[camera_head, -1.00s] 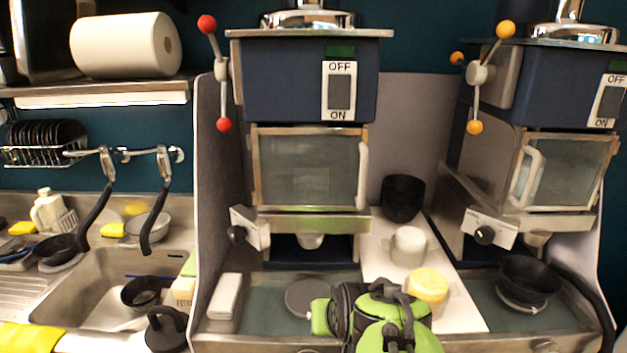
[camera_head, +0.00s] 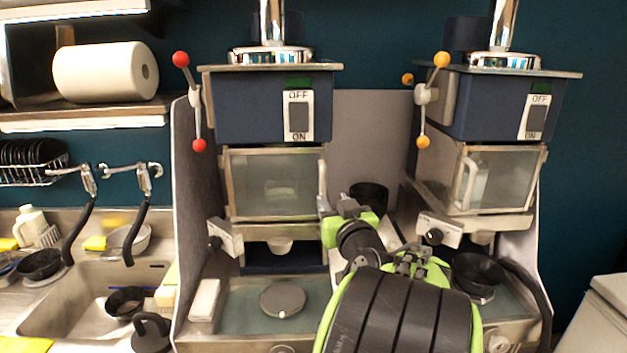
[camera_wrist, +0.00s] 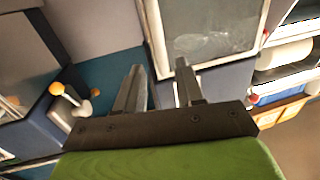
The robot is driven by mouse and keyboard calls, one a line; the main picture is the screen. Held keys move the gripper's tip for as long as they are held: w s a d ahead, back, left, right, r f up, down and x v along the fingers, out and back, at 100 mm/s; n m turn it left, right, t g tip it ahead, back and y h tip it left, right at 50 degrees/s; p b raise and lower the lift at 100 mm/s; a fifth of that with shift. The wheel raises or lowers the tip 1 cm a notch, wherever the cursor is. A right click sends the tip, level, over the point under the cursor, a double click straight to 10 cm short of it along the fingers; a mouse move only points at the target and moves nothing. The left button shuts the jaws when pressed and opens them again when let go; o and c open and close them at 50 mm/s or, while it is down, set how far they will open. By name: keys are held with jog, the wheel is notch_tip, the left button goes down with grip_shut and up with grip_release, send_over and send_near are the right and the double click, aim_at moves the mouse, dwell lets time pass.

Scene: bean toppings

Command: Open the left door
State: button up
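The left door (camera_head: 275,183) is a glass panel in a metal frame on the left blue machine. It looks closed, with a pale vertical handle (camera_head: 323,176) on its right side. In the wrist view the door's glass (camera_wrist: 212,30) is at the top, with a pale upright strip along its left edge. My gripper (camera_wrist: 159,68) is open, its two dark fingers apart, with that strip lying between or just beyond them. I cannot tell whether they touch. In the head view my gripper (camera_head: 326,205) is just below the handle, its tips small and partly hidden.
A second machine with its own glass door (camera_head: 497,180) stands at the right. A black cup (camera_head: 369,197) is behind my arm. A grey disc (camera_head: 282,299) lies on the left machine's tray. A sink (camera_head: 85,300) is at the left.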

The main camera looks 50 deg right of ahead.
aim_at(324, 189)
jog(key=p+x, duration=0.2)
jog(key=x, duration=0.6)
jog(key=shift+w+p, duration=0.1)
jog(key=shift+p, duration=0.3)
grip_shut()
